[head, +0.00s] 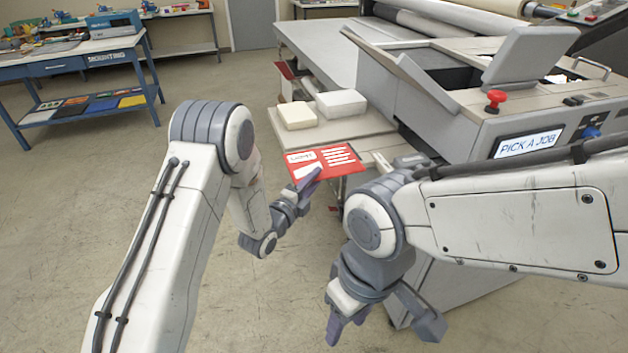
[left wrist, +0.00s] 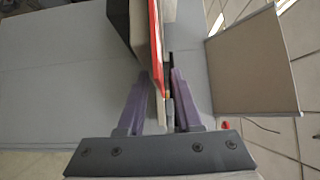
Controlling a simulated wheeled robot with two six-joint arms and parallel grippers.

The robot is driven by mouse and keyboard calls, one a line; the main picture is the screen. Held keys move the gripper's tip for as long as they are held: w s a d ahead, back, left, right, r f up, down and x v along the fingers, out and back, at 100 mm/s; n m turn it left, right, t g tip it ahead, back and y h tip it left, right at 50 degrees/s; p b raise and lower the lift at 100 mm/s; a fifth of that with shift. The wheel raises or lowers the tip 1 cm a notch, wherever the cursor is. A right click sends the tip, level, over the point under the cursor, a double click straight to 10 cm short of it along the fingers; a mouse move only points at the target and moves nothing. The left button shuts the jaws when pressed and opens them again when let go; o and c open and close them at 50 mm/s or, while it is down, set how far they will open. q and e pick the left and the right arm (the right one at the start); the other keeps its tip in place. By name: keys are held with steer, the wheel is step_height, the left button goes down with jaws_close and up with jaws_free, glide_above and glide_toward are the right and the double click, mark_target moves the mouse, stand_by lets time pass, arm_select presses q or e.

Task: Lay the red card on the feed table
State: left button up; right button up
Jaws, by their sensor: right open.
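The red card (head: 335,158), with white label panels, is at the tips of my left gripper (head: 307,184) in the head view. In the left wrist view the card (left wrist: 157,55) shows nearly edge-on between the purple fingers (left wrist: 160,95), which are closed around it. It overlaps the front of a low pale-topped table (head: 345,130); whether it touches the top is unclear. A long flat grey bed (head: 320,48) runs to the laminator rollers behind. I cannot tell which of these surfaces is the feed table. My right gripper (head: 348,327) is open and empty, pointing down at lower centre.
Two pale blocks, one left (head: 297,115) and one right (head: 341,103), sit on the low table. The laminator console with its screen (head: 527,144) and red button (head: 495,100) stands at right. A blue workbench (head: 85,60) is at far left. Open floor lies left.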

arm_select(q)
steer(key=shift+r+p, duration=0.3)
steer(key=shift+p, duration=0.1)
steer(key=b+v, duration=0.3)
steer(key=v, duration=0.8)
steer(key=s+d+f+n+g+y, duration=0.1)
steer(key=s+d+n+g+y, duration=0.35)
steer(key=s+n+g, duration=0.3)
steer(key=s+a+r+n+g+y, duration=0.1)
steer(key=s+n+g, duration=0.3)
steer(key=s, duration=0.7)
steer(key=s+a+r+n+g+y, duration=0.2)
steer(key=s+r+n+g, duration=0.2)
steer(key=s, duration=0.8)
steer(key=shift+a+n+y, duration=0.35)
steer(key=shift+n, duration=0.4)
